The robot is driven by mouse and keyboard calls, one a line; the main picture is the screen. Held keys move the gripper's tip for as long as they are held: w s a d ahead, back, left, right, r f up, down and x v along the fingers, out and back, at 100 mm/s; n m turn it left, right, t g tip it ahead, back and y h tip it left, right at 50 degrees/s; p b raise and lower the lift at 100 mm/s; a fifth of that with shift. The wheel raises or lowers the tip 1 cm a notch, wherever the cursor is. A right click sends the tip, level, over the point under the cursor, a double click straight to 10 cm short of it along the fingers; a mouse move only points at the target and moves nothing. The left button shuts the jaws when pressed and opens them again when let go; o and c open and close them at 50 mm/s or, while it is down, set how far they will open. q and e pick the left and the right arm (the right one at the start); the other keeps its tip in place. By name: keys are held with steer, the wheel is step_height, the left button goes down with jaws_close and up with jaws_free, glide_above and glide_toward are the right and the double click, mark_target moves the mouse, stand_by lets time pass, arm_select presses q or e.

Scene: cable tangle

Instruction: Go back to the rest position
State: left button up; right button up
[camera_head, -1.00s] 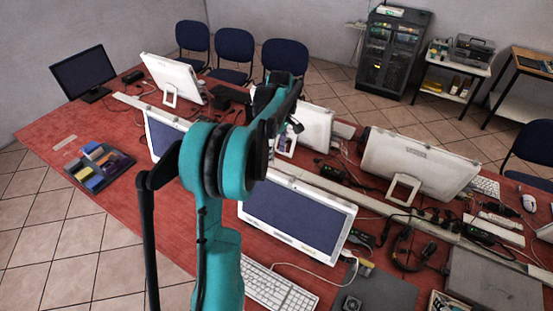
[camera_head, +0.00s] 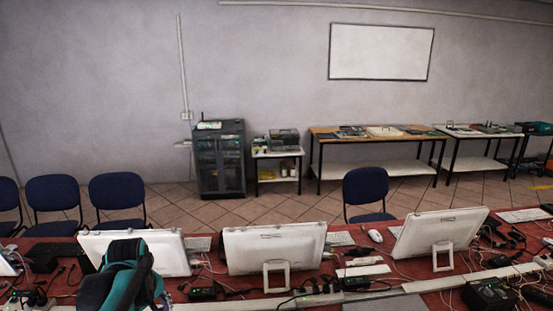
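A teal and black part of my arm (camera_head: 125,275) shows at the bottom left, in front of a white monitor (camera_head: 160,250). No gripper fingertips can be made out, so the state of my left gripper is hidden. My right gripper is not in the picture. Nothing held can be seen.
A red table (camera_head: 225,283) with white monitors (camera_head: 275,245) and tangled cables runs along the bottom. Blue chairs (camera_head: 118,190) stand behind it. A dark cabinet (camera_head: 219,160), side tables (camera_head: 385,165) and a whiteboard (camera_head: 380,52) are at the back wall. Tiled floor lies between.

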arm_select(q)
steer(key=s+d+f+m+t+b, duration=0.5)
steer(key=s+d+f+m+b, duration=0.3)
steer(key=s+d+f+m, duration=0.4)
steer(key=shift+s+d+f+h, duration=0.4)
steer(key=shift+s+f, duration=0.05)
steer(key=shift+s, duration=0.15)
stand_by(1.5)
